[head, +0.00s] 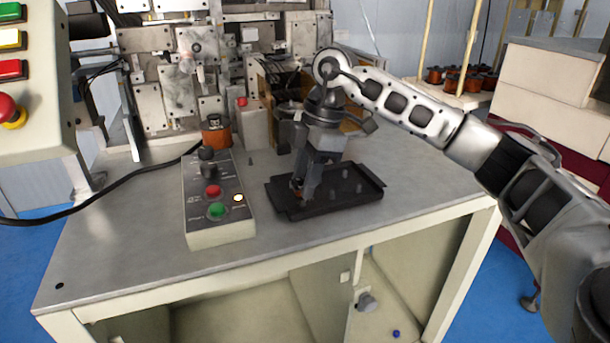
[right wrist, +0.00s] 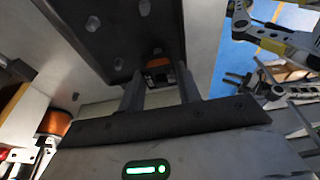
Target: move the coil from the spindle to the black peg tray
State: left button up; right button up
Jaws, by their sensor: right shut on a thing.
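The black peg tray (head: 345,205) lies flat on the metal table, with several short grey pegs showing. My right gripper (head: 300,188) points down over the tray's left part, shut on a small coil (head: 297,184). In the right wrist view the coil (right wrist: 158,62) shows orange-copper between the two fingers (right wrist: 160,92), against the dark tray (right wrist: 75,45). I cannot tell whether the coil is seated on a peg or just above it. I cannot clearly make out the spindle on the winder (head: 195,75). My left gripper is not in the head view.
A control box (head: 217,205) with red and green buttons stands just left of the tray. A copper spool (head: 216,133) stands behind it by the winder. A black cable (head: 90,216) crosses the table's left side. The table's front strip is clear. Shelved copper coils (head: 455,80) stand at back right.

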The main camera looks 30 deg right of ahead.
jog(key=shift+f, duration=0.25)
jog(key=shift+f+b, duration=0.5)
jog(key=shift+f, duration=0.25)
jog(key=o, duration=1)
jog(key=shift+o, duration=0.2)
jog(key=shift+r, duration=0.1)
jog(key=p+v, duration=0.1)
jog(key=v, duration=1.4)
jog(key=shift+d+r, duration=0.15)
jog(key=shift+r, duration=0.2)
